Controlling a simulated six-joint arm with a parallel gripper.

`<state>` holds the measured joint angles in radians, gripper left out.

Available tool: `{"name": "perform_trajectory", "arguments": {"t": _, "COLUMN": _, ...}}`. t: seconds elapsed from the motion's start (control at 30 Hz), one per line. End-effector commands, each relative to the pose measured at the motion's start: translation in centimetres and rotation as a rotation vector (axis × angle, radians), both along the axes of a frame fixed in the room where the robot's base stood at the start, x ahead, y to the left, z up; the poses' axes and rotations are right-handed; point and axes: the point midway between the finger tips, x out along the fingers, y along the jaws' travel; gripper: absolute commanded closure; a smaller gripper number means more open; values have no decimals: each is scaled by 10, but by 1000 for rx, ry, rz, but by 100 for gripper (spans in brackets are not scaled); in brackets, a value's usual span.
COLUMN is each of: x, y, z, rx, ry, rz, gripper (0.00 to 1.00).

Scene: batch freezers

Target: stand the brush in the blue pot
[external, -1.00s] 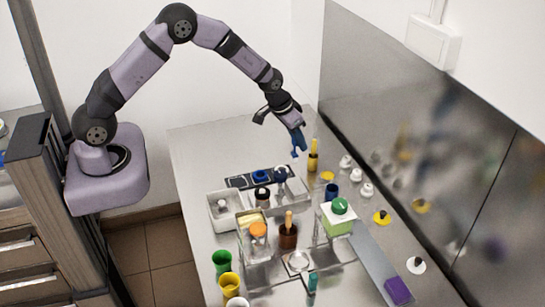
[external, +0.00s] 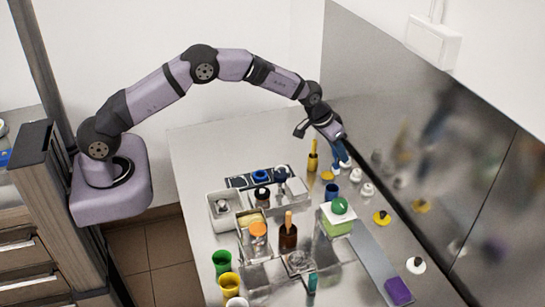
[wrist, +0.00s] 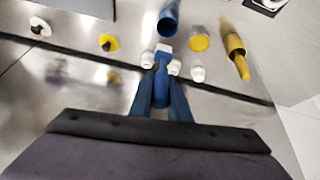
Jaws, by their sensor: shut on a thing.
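The blue brush with a pale head (wrist: 162,72) is held between the fingers of my gripper (wrist: 162,95), the head pointing away from the wrist. In the external view my gripper (external: 340,147) is above the far right side of the table, shut on the brush, whose lower end (external: 345,163) points down. The blue pot (external: 331,190) stands upright on the table, a little nearer the camera than the brush and to its left. In the wrist view the blue pot (wrist: 168,20) is beyond the brush head and apart from it.
A yellow pot with a yellow brush (external: 313,157) stands left of my gripper. White knobbed pieces (external: 367,189) and a yellow disc (external: 381,217) lie near the metal back wall (external: 400,140).

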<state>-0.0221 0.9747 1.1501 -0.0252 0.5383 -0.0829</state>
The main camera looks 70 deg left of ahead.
Motion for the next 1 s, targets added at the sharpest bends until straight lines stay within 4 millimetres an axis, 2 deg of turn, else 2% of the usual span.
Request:
{"name": "perform_trajectory", "arguments": {"t": 0.57, "x": -5, "y": 0, "z": -7, "rx": -14, "ry": -23, "rz": 50, "gripper": 100}}
{"name": "perform_trajectory", "arguments": {"t": 1.0, "x": -5, "y": 0, "z": -35, "rx": -14, "ry": -21, "rz": 49, "gripper": 100}}
